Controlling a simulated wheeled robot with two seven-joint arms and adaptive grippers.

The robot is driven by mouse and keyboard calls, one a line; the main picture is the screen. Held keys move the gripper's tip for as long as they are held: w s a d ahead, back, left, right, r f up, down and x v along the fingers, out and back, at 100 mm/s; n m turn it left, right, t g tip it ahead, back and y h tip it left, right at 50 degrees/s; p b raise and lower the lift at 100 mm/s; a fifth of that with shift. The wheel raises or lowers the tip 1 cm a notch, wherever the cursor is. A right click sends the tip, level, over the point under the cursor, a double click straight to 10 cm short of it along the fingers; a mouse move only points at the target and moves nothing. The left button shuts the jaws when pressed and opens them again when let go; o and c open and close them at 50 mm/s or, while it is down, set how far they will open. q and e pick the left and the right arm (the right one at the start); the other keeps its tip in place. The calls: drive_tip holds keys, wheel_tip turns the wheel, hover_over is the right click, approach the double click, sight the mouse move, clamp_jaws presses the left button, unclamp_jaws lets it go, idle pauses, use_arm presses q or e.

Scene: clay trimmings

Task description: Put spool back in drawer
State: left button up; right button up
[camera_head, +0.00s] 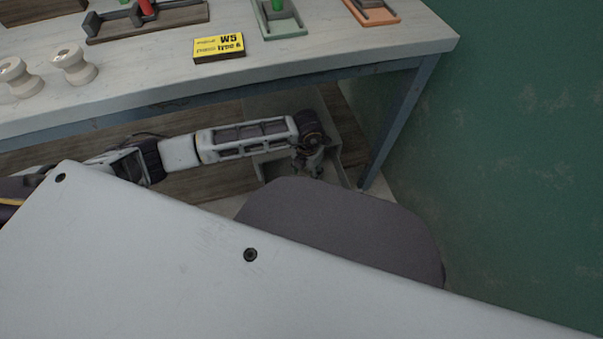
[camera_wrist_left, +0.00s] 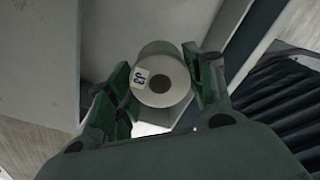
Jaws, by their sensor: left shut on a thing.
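A pale spool (camera_wrist_left: 163,77) with a small white label marked in blue sits between the fingers of my left gripper (camera_wrist_left: 160,88) in the left wrist view. The gripper is shut on it. In the head view my left gripper (camera_head: 308,162) reaches under the table, at the open grey drawer (camera_head: 335,160). The spool cannot be made out there. Grey drawer walls lie close around the spool in the wrist view; whether it touches them I cannot tell. My right gripper is not in view.
Two white spools (camera_head: 73,65) stand on the worktable (camera_head: 130,88) at left. A yellow box (camera_head: 219,48) lies near its front edge, with trays behind. A table leg (camera_head: 398,125) and a green wall (camera_head: 510,150) bound the right side. A dark rounded seat (camera_head: 340,225) is in front.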

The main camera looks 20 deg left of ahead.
use_arm(q)
drive_tip(key=b, duration=0.2)
hover_over(306, 192)
drive_tip(key=shift+f, duration=2.45)
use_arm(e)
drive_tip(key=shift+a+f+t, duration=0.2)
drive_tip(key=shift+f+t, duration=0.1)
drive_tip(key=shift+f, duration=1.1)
use_arm(q)
drive_tip(key=shift+f+b, duration=1.15)
drive_tip(key=shift+f, duration=1.35)
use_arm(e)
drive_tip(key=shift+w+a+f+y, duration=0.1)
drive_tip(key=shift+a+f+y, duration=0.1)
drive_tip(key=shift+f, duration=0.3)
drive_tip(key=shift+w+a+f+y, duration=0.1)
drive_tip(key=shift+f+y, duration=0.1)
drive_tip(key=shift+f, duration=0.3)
use_arm(q)
drive_tip(key=shift+f, duration=0.15)
drive_tip(key=o, duration=1.2)
